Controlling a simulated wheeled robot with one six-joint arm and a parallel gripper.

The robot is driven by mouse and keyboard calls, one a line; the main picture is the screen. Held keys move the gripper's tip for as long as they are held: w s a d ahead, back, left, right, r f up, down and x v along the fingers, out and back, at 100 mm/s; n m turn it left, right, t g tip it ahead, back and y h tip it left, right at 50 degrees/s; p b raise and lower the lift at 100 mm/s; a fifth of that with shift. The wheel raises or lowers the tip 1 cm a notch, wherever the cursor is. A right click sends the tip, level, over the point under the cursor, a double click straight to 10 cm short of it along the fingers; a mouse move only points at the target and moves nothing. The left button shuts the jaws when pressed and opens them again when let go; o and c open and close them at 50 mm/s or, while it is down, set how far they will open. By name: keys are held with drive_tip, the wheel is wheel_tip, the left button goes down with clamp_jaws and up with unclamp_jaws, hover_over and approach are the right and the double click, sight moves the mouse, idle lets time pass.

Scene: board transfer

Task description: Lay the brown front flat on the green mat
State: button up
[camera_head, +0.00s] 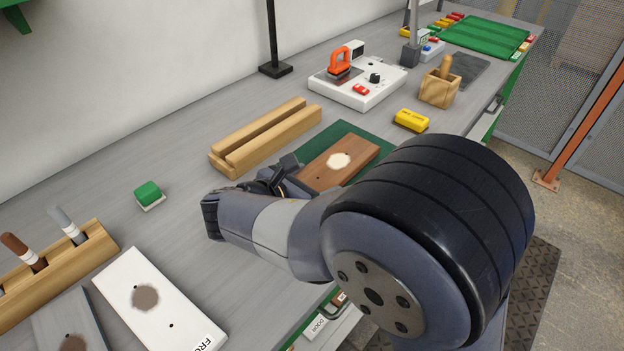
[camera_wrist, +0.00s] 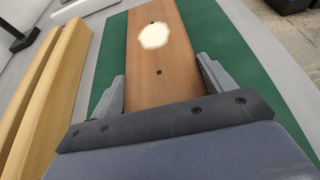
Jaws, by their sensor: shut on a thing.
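The brown front (camera_head: 357,153) is a wooden board with a pale round patch and small dark holes. It is over the dark green mat (camera_head: 325,133) and looks about level; I cannot tell whether it touches the mat. In the wrist view the brown front (camera_wrist: 157,62) runs away from me, with green mat (camera_wrist: 215,30) on both sides. My gripper (camera_wrist: 165,85) is shut on the near end of the brown front, one finger on each long side. In the head view my gripper (camera_head: 283,178) is partly hidden by my arm.
A slotted wooden rack (camera_head: 265,140) stands left of the mat. A yellow block (camera_head: 412,120) lies beyond it to the right. A white station with an orange-handled tool (camera_head: 345,60) is behind. A green-topped block (camera_head: 148,192) and a white front (camera_head: 155,300) lie on the near bench.

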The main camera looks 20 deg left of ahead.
drive_tip(key=shift+f, duration=0.3)
idle(0.5)
drive_tip(key=o, duration=1.2)
drive_tip(key=shift+c, duration=0.2)
drive_tip(key=c, duration=1.1)
drive_tip(key=shift+s+a+p, duration=0.3)
drive_tip(key=shift+s+p, duration=0.05)
drive_tip(key=shift+s, duration=0.35)
drive_tip(key=shift+s+a+p, duration=0.3)
drive_tip(key=shift+s, duration=0.4)
drive_tip(key=shift+s+a+r+p, duration=0.1)
drive_tip(key=shift+s+a+p, duration=0.2)
drive_tip(key=shift+s, duration=0.3)
drive_tip(key=shift+s+a+r+p, duration=0.15)
drive_tip(key=shift+s+p, duration=0.15)
drive_tip(key=shift+s, duration=0.25)
drive_tip(key=shift+s+a+f, duration=0.1)
drive_tip(key=shift+s+f, duration=0.1)
drive_tip(key=shift+s, duration=0.05)
drive_tip(key=shift+s+a+p, duration=0.3)
drive_tip(key=shift+s, duration=0.4)
drive_tip(key=shift+s+a+p, duration=0.25)
drive_tip(key=shift+s+p, duration=0.05)
drive_tip(key=shift+s, duration=0.4)
